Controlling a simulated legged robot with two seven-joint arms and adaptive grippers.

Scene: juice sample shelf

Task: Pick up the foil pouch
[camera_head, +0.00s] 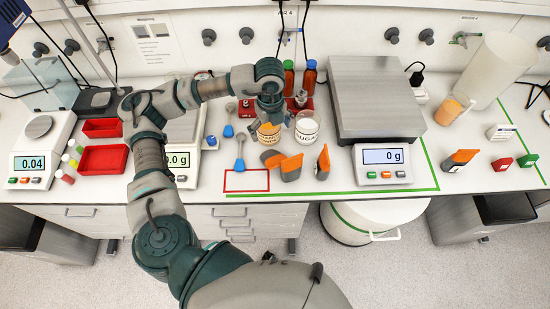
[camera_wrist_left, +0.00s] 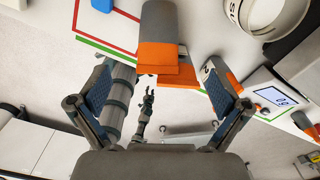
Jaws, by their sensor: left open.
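Several grey-and-orange packets stand on the bench; none is labelled clearly enough to be named surely as the foil pouch. One packet (camera_head: 291,168) is near the front edge, right of the red outline, with another (camera_head: 323,163) beside it. My left gripper (camera_head: 271,110) points down just behind them, in front of the brown bottles. In the left wrist view my gripper (camera_wrist_left: 157,72) is open and empty. A grey packet with an orange end (camera_wrist_left: 160,45) shows between and beyond its fingers; I see no contact.
Two labelled tubs (camera_head: 306,130) stand close behind the packets. A large scale (camera_head: 375,100) is to their right and a smaller scale (camera_head: 183,132) to their left. A blue-ended spoon (camera_head: 240,150) lies near the red outline (camera_head: 247,181), whose inside is bare.

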